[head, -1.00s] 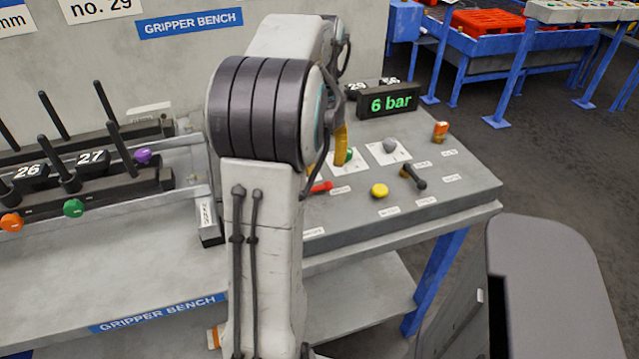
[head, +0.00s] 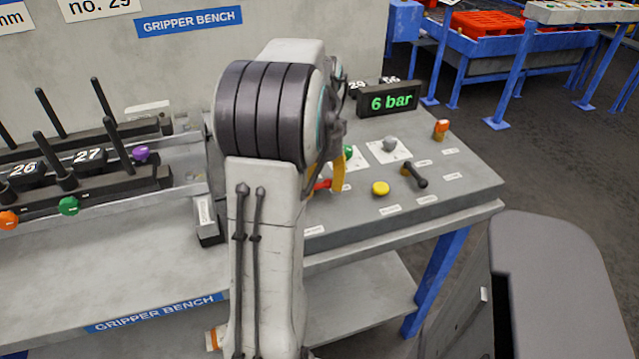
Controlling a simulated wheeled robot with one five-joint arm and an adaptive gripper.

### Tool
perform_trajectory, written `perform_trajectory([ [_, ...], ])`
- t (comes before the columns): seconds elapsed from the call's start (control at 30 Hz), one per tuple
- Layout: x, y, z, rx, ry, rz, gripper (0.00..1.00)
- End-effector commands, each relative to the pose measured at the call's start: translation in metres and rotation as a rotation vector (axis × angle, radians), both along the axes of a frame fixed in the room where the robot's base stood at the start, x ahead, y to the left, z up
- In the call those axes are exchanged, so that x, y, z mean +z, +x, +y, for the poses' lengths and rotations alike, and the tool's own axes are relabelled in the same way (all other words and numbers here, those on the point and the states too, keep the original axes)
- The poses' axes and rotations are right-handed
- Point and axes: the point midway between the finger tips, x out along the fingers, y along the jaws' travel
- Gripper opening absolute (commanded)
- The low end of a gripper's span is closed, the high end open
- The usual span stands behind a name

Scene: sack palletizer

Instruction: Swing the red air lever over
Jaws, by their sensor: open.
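The red air lever (head: 322,184) lies low on the grey control panel, just right of my arm. Only a short red part shows, and its other end is hidden behind my arm. My gripper (head: 325,188) is mostly hidden behind my arm too. One yellow finger hangs down at the right of the red part, and a sliver of the other shows at its left edge. In the picture the red part lies between them. The jaws are open. I cannot tell whether a finger touches the lever.
The panel holds a yellow button (head: 380,188), a black lever (head: 414,175), a grey knob (head: 390,144), a green knob (head: 348,151) and an orange-red knob (head: 441,126). A display (head: 387,102) reads 6 bar. A rack with black pegs (head: 60,160) stands at the left.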

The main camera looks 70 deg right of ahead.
Motion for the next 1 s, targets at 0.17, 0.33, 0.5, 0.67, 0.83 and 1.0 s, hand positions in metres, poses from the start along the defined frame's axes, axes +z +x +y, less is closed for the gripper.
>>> perform_trajectory([
  [0.17, -0.0012, -0.0001, 0.0001, 0.000, 0.000, 0.000, 0.47],
  [0.33, -0.0011, 0.0000, 0.0000, 0.000, 0.000, 0.000, 0.46],
  [0.5, -0.0010, 0.0000, 0.0000, 0.000, 0.000, 0.000, 0.30],
  [0.67, -0.0009, 0.0003, -0.0002, 0.001, -0.001, -0.001, 0.16],
  [0.83, -0.0008, 0.0007, -0.0006, 0.002, -0.002, 0.000, 0.01],
  [1.0, -0.0009, 0.0011, -0.0011, 0.004, -0.004, -0.001, 0.00],
])
